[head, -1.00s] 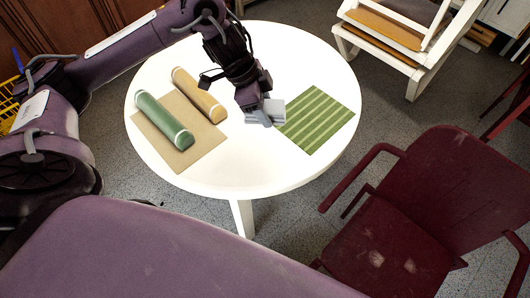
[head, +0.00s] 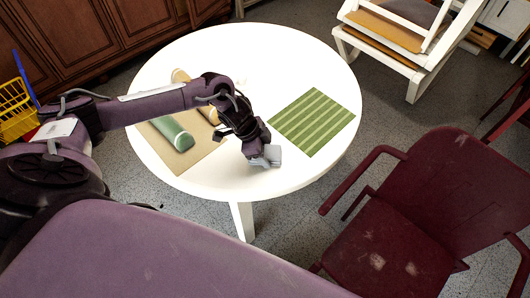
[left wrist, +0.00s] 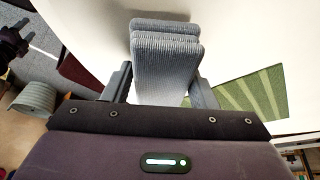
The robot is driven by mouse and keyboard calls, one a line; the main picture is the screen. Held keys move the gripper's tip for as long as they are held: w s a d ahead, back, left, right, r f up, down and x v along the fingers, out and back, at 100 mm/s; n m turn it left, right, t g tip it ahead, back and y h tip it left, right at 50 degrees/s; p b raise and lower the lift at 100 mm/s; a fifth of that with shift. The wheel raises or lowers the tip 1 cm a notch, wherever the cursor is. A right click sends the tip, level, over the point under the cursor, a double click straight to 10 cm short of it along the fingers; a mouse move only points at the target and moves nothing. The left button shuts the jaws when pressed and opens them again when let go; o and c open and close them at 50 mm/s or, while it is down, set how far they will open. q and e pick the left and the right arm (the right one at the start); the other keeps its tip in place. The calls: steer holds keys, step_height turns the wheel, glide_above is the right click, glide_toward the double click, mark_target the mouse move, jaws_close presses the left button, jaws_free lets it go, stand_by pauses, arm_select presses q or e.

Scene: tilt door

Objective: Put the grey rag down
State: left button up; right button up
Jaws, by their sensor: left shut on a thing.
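The grey rag (head: 266,157) is folded into a thick, ribbed pad. In the left wrist view the rag (left wrist: 165,55) sits between the two fingers of my left gripper (left wrist: 163,85), which is shut on it. In the head view my left gripper (head: 258,149) is over the front part of the round white table (head: 215,183), left of the green striped mat. I cannot tell whether the rag touches the tabletop.
A green striped mat (head: 312,121) lies at the table's right. A dark red chair (head: 400,215) stands at the front right. The back of the table is clear.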

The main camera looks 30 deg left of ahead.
arm_select(q)
steer(key=shift+f, duration=0.35)
steer(key=shift+f, duration=0.1)
steer(key=o, duration=0.9)
steer(key=shift+o, duration=0.2)
steer(key=v, duration=1.2)
